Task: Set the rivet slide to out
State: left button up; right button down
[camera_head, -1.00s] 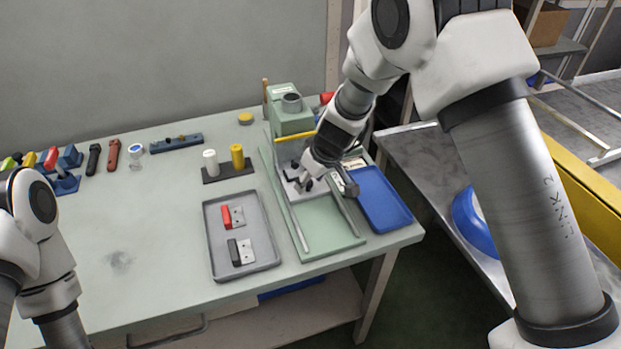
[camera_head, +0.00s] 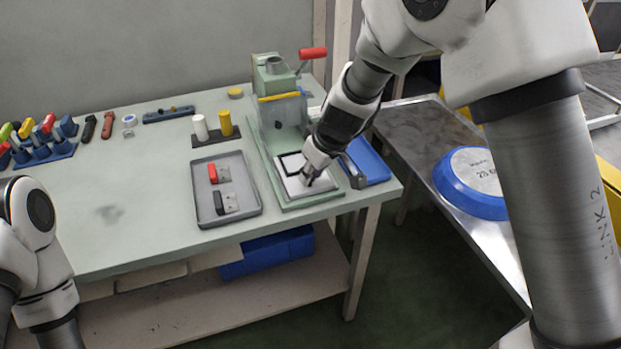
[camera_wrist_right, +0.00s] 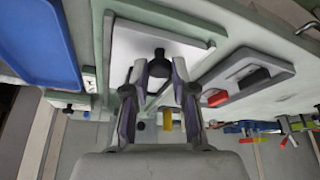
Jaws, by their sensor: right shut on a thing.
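The rivet slide is a white plate (camera_head: 291,187) on the green base of the press (camera_head: 275,78). It lies at the front end of the base, clear of the press head. My right gripper (camera_head: 311,178) is over its front part. In the right wrist view the gripper (camera_wrist_right: 159,72) has its fingers around a black knob (camera_wrist_right: 158,54) on the white plate (camera_wrist_right: 140,42), shut on it. My left arm shows at the lower left of the head view, but its gripper is out of frame.
A blue tray (camera_head: 371,163) lies right of the base. A grey tray (camera_head: 242,212) with a red and a black part is to its left. A white and a yellow cylinder (camera_head: 225,122) stand behind that tray. The left middle of the table is clear.

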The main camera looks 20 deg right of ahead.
jog(key=shift+s+f, duration=0.2)
jog(key=c, duration=0.9)
grip_release()
jog(key=shift+c, duration=0.2)
jog(key=shift+r, duration=0.25)
jog(key=v, duration=1.1)
jog(key=shift+r, duration=0.3)
jog(key=shift+s, duration=0.1)
